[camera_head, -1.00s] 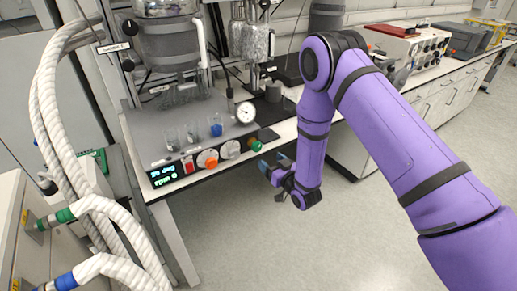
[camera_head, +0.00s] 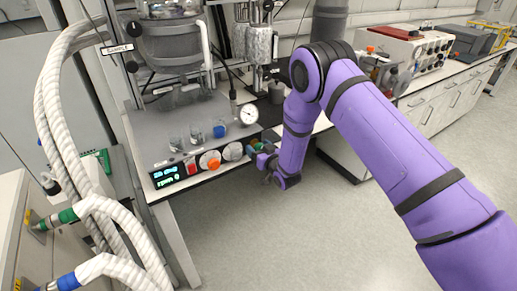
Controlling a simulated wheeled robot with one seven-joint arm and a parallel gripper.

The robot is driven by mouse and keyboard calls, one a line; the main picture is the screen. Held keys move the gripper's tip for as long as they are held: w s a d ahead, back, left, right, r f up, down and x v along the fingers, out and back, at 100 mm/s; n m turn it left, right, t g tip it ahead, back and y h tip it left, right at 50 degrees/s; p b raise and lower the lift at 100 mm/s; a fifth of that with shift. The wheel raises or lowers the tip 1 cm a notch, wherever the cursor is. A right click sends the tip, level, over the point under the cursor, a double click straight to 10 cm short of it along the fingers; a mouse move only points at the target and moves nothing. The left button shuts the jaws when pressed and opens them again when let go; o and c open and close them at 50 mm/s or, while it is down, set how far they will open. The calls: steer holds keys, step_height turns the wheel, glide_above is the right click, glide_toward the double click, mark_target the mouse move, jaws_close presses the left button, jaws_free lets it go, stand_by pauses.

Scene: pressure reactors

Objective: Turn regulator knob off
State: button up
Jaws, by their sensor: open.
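The control panel (camera_head: 201,173) on the front of the grey bench unit carries an orange knob (camera_head: 213,164) on a white dial and a white knob (camera_head: 232,151) to its right. A green knob sits at the panel's right end, partly hidden by my gripper. I see no label telling which one is the regulator knob. My gripper (camera_head: 256,153) is open at the panel's right end, beside the green knob. Its fingers are small and dark here, and I cannot tell whether they touch the knob.
A lit display (camera_head: 168,176) and red switch (camera_head: 190,165) are on the panel's left. Small beakers, a blue-filled vessel (camera_head: 219,131) and a round gauge (camera_head: 249,114) stand above. White hoses (camera_head: 50,130) run at the left. Floor (camera_head: 290,235) before the bench is clear.

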steer(key=c, duration=0.9)
steer(key=shift+c, duration=0.2)
steer(key=shift+n, duration=0.3)
